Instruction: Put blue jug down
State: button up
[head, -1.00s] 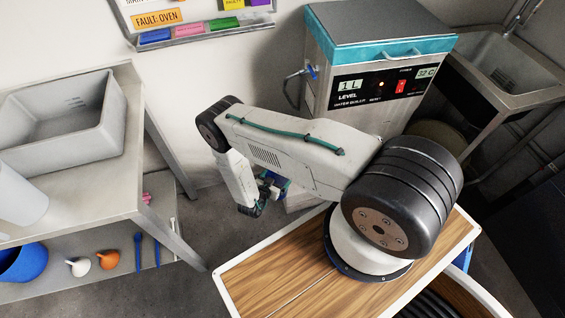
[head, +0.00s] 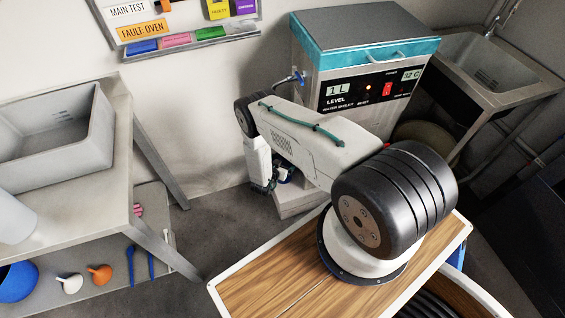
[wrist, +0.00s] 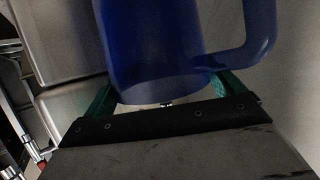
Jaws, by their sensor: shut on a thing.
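The blue jug (wrist: 155,50) fills the upper middle of the wrist view, with its handle (wrist: 255,45) on the right. My gripper (wrist: 165,88) is shut on the jug; its green fingers show on either side of the jug's lower part. In the head view my gripper (head: 265,185) hangs low beyond the wooden deck, in front of the water boiler's lower part. I cannot tell whether the jug touches any surface.
The water boiler (head: 365,75) with a blue tap (head: 298,77) stands behind my arm. A sink (head: 490,70) is at the right. At the left a table holds a grey basin (head: 60,135); its lower shelf (head: 95,290) holds small items. Grey floor lies between.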

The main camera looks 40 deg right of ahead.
jog(key=shift+f, duration=0.15)
jog(key=o, duration=1)
jog(key=shift+c, duration=0.2)
